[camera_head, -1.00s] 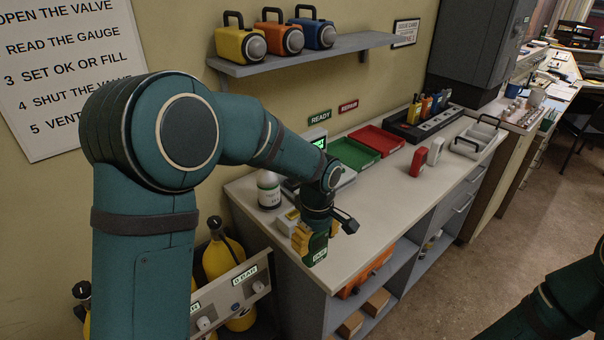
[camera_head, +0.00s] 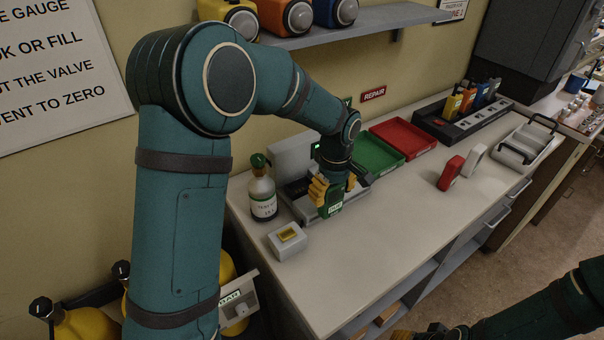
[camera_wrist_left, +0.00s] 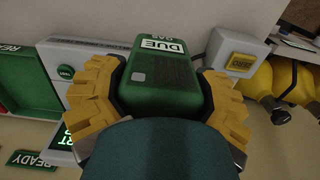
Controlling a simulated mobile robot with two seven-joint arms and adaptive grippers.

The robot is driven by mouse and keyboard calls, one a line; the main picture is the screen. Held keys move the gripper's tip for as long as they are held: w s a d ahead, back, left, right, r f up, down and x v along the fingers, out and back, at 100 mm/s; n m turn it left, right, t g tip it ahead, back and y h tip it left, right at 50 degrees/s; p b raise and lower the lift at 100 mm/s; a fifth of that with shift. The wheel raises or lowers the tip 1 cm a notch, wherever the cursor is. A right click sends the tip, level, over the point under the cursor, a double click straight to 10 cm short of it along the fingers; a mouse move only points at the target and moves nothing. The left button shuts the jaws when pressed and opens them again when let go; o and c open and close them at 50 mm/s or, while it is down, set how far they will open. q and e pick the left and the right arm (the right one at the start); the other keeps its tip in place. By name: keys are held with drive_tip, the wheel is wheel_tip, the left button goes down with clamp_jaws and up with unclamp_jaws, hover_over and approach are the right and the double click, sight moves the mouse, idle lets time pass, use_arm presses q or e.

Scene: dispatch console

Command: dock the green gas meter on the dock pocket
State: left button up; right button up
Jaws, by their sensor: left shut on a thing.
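My left gripper (camera_head: 330,189) is shut on the green gas meter (camera_head: 333,204), with its yellow fingers on both sides. In the left wrist view the meter (camera_wrist_left: 165,75) shows a "DUE" label between the yellow fingers (camera_wrist_left: 160,95). The meter is in front of the grey dock station (camera_head: 297,204), over or close to its front part. The dock pocket is hidden behind the gripper and meter, and I cannot tell whether the meter touches it. My right gripper (camera_head: 420,334) shows only in part at the bottom edge.
A bottle with a green cap (camera_head: 262,192) and a small white box with a yellow top (camera_head: 287,243) stand left of the dock. Green (camera_head: 376,156) and red (camera_head: 405,139) trays lie behind. Red (camera_head: 450,173) and white meters stand right. The front counter is clear.

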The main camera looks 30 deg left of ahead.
use_arm(q)
drive_tip(key=shift+w+a+f, duration=0.6)
drive_tip(key=shift+w+a, duration=0.6)
drive_tip(key=shift+a, duration=0.8)
drive_tip(key=shift+w+a+f, duration=0.55)
drive_tip(key=shift+w+a, duration=0.6)
drive_tip(key=shift+a, duration=0.85)
drive_tip(key=shift+w+a+f, duration=0.6)
drive_tip(key=shift+w+a, duration=0.6)
drive_tip(key=shift+a, duration=0.8)
drive_tip(key=shift+f, duration=0.15)
drive_tip(key=o, duration=1.3)
wheel_tip(320, 180, up, 8)
drive_tip(key=shift+f+p, duration=0.1)
drive_tip(key=shift+p, duration=0.3)
